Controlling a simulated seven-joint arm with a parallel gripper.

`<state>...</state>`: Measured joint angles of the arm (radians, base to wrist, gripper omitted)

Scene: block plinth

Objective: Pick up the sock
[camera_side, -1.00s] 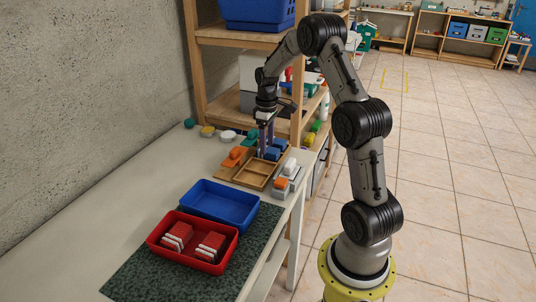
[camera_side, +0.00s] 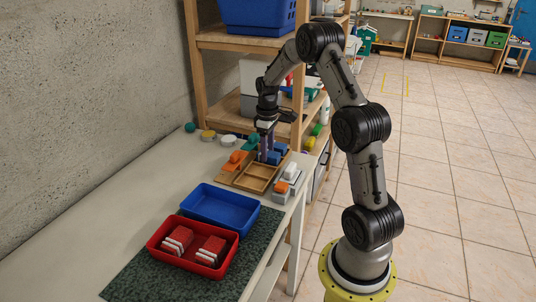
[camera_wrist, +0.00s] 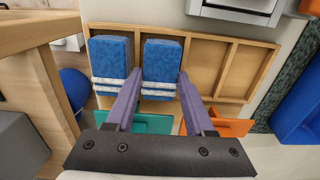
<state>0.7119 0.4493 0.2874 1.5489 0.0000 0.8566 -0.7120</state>
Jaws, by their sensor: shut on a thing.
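Two folded blue socks with white stripes stand side by side in a wooden divided tray (camera_wrist: 202,62). My gripper (camera_wrist: 159,76) is down at the tray, with its purple fingers on either side of the right-hand sock (camera_wrist: 162,58) in the wrist view. It is shut on this sock, which still appears to be in its compartment. The other blue sock (camera_wrist: 110,50) is just left of the left finger. In the side view my gripper (camera_side: 267,160) partly hides the socks.
The tray's other compartments (camera_side: 257,179) look empty. Orange (camera_side: 236,157) and grey (camera_side: 284,188) items flank the tray. An empty blue bin (camera_side: 221,205) and a red bin (camera_side: 193,264) with folded red-and-white items stand nearer on a green mat (camera_side: 135,272). Wooden shelves (camera_side: 243,34) rise behind.

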